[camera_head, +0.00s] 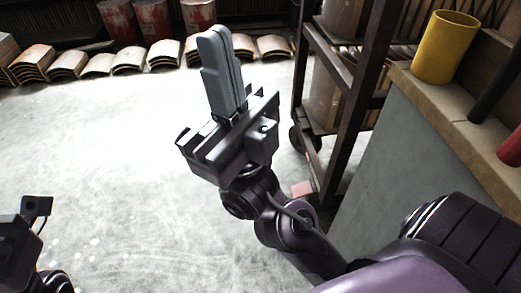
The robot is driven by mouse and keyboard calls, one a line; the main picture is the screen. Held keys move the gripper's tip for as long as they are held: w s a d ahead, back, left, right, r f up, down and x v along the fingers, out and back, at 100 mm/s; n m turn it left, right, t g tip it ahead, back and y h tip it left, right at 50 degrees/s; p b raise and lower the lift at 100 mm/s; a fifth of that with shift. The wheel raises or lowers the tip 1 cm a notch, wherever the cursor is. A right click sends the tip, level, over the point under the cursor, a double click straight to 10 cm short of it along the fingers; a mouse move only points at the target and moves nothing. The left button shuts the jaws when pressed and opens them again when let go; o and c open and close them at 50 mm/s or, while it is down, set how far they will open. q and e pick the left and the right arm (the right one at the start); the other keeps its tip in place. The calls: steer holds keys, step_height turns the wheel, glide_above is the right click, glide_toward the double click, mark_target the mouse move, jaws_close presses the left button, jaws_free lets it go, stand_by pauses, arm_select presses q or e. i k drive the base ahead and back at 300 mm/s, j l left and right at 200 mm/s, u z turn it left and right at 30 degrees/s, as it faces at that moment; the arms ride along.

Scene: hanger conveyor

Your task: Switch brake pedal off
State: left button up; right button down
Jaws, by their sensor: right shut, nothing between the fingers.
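My right gripper (216,34) is raised in the middle of the view, its two grey fingers pressed together, pointing up and away with nothing between them. A part of my left arm shows at the lower left edge; its fingers do not show clearly. No brake pedal can be made out for certain. A small pinkish-red flat piece (302,188) lies low by the foot of the dark rack, behind my right wrist and partly hidden; I cannot tell if it is the pedal. My right gripper is apart from it.
A dark wheeled rack (348,150) stands right of my gripper, next to a grey counter (385,165) with a yellow cup (445,48). Stacked curved sheets (128,60) and red drums (153,18) line the back. The floor at left is clear.

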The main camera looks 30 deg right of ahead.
mark_target(303, 189)
steer(key=i, duration=3.7)
steer(key=z, duration=3.9)
